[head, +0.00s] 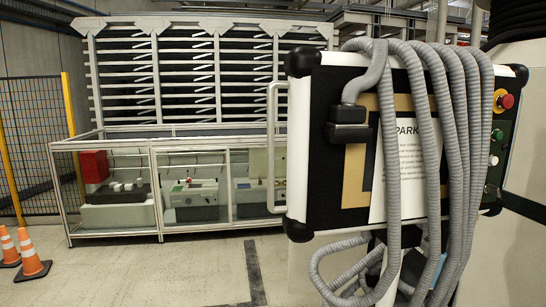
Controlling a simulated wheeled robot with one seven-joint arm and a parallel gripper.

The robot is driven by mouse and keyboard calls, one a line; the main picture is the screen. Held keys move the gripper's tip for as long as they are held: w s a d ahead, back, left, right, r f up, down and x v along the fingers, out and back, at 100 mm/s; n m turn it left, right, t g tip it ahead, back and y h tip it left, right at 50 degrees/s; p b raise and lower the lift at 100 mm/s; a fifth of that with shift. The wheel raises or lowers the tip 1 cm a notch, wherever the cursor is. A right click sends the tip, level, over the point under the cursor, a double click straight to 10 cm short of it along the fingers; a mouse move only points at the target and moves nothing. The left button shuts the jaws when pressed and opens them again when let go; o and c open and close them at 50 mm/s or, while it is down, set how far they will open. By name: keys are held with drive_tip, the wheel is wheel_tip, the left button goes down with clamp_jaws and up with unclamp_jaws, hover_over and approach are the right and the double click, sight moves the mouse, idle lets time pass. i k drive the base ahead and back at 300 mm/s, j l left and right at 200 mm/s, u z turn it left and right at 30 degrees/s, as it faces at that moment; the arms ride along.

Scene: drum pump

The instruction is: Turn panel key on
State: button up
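A black control box (328,130) with silver edges and a white handle (274,150) fills the right half of the head view. Its narrow right side carries a red mushroom button (507,101) on a yellow ring, a green button (497,134) and a pale button (493,160). A small dark fitting (491,190) sits below these; it is too small to tell whether it is the key switch or how it is turned. My gripper is not in view.
Thick grey hoses (447,130) loop over the box's front, partly covering a PARK sign (406,165). A framed bench (155,190) with several machines stands behind. Orange cones (31,257) and a mesh fence (35,130) are at left. The floor (170,275) at front left is clear.

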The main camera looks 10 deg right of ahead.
sight(493, 190)
drive_tip(key=k+j+z, duration=0.1)
drive_tip(key=z, duration=1.45)
drive_tip(key=i+l+u, duration=0.2)
drive_tip(key=l+u, duration=0.25)
drive_tip(key=k+j, duration=0.05)
